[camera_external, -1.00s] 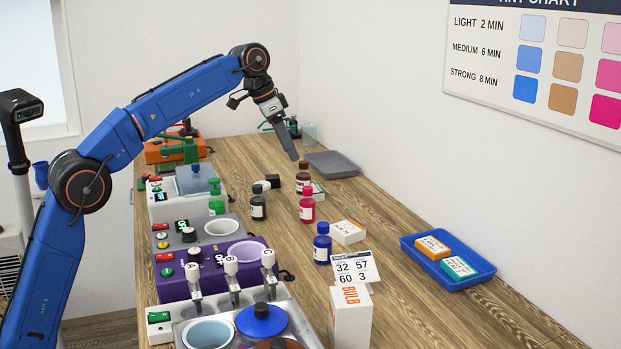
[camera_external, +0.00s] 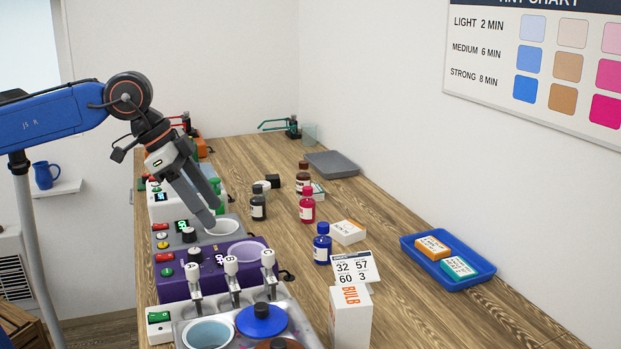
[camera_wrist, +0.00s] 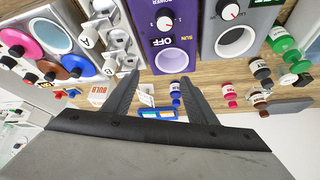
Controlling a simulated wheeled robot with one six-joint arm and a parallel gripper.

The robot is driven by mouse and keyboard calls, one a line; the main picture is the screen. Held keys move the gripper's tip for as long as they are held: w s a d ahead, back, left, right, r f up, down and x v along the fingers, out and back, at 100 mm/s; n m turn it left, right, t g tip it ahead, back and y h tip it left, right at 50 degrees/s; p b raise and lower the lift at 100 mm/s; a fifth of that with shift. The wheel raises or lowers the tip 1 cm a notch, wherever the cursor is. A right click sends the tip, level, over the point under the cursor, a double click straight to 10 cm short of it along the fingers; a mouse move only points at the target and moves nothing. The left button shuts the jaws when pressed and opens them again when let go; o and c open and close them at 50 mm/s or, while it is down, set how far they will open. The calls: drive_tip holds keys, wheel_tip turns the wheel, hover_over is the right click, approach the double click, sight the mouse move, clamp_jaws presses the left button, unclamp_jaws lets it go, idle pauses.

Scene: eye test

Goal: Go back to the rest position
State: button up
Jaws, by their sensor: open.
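My gripper (camera_external: 211,213) hangs tilted downward at the left side of the wooden table, over the row of machines. Its two long grey fingers are parted, with nothing held between them. In the external view the fingertips overlap the grey machine with the round white well (camera_external: 222,227); whether they touch it cannot be told. In the wrist view my gripper (camera_wrist: 160,78) shows both fingers apart, with bottles and machines beyond them. My blue arm comes in from the left edge.
A purple machine (camera_external: 205,268) and a tank with a blue lid (camera_external: 262,322) stand nearer. Several bottles, including a blue one (camera_external: 322,250), stand mid-table. A blue tray (camera_external: 482,281) holds two boxes at right. A white BULB box (camera_external: 350,325) stands in front. The table's right side has bare wood.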

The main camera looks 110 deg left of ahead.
drive_tip(key=shift+m+t, duration=0.3)
drive_tip(key=shift+m, duration=0.1)
drive_tip(key=s+d+f, duration=0.1)
drive_tip(key=d, duration=0.2)
drive_tip(key=s+d+f, duration=0.1)
drive_tip(key=d, duration=0.2)
drive_tip(key=s+d+f, duration=0.2)
drive_tip(key=d, duration=0.1)
drive_tip(key=shift+d, duration=0.25)
drive_tip(key=s+d+f+m+h, duration=0.1)
drive_tip(key=s+d+f, duration=0.3)
drive_tip(key=d+f, duration=0.3)
drive_tip(key=s+d+f+m+h, duration=0.1)
drive_tip(key=s+d+f+m, duration=0.1)
drive_tip(key=s+d+f, duration=0.3)
drive_tip(key=s+d+f+m, duration=0.1)
drive_tip(key=s+d+f, duration=0.4)
drive_tip(key=d+f, duration=0.6)
wheel_tip(320, 180, down, 4)
drive_tip(key=shift+s+f+g+h, duration=0.1)
drive_tip(key=shift+s+g+h, duration=0.15)
drive_tip(key=shift+g+h, duration=0.15)
drive_tip(key=shift+o, duration=0.5)
drive_tip(key=shift+d, duration=0.1)
